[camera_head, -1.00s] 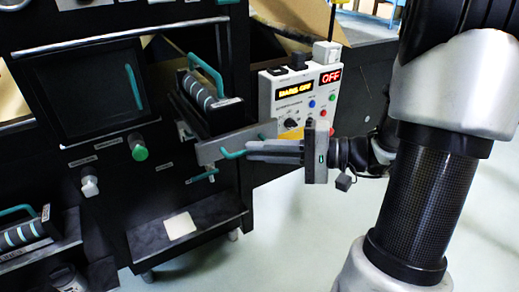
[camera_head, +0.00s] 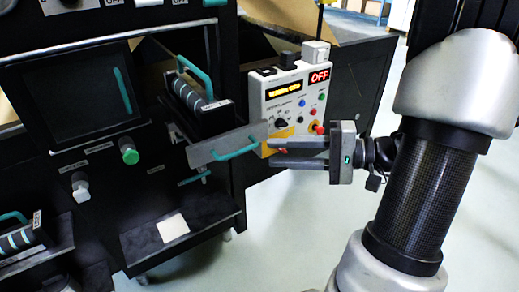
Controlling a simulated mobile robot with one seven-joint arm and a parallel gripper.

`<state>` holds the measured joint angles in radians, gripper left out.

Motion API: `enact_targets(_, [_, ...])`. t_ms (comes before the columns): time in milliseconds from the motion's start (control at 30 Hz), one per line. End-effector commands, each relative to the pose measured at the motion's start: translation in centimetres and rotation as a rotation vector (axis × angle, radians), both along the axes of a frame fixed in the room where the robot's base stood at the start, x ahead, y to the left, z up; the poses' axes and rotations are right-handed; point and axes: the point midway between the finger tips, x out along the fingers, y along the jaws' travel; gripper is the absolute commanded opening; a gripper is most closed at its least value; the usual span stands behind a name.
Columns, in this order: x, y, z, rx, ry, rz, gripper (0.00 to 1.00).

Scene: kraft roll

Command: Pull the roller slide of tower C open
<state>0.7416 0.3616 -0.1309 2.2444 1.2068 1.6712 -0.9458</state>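The roller slide (camera_head: 225,146) stands out from the black machine frame. Its grey front plate carries a teal handle (camera_head: 236,152), and a black roller block with teal bands (camera_head: 194,98) and its own teal grip sits on it. My gripper (camera_head: 274,153) is just right of the slide's handle, its two grey fingers pointing left with a gap between them. The fingers hold nothing that I can see. The fingertips look clear of the handle, though the distance in depth is hard to judge. No tower letter is readable here.
A white control box (camera_head: 291,103) with knobs and an OFF display stands behind my gripper. A lower tray (camera_head: 137,243) holds a pale square (camera_head: 173,227). Another roller block (camera_head: 22,238) sits at lower left. Pale floor (camera_head: 290,240) is open below my gripper.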

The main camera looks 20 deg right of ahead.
Motion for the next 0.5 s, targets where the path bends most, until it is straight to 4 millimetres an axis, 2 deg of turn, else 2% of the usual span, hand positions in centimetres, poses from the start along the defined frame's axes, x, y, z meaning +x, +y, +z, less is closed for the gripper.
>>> enact_targets(33, [-0.5, -1.3, 0.3, -0.001, 0.0, -0.005, 0.28])
enact_targets(200, [-2.5, -4.8, 0.8, 0.0, 0.001, -0.005, 0.28])
enact_targets(400, [-4.2, -7.8, 1.3, 0.0, 0.001, -0.002, 0.28])
enact_targets(500, [-4.6, -8.6, 1.4, 0.0, 0.001, 0.0, 0.28])
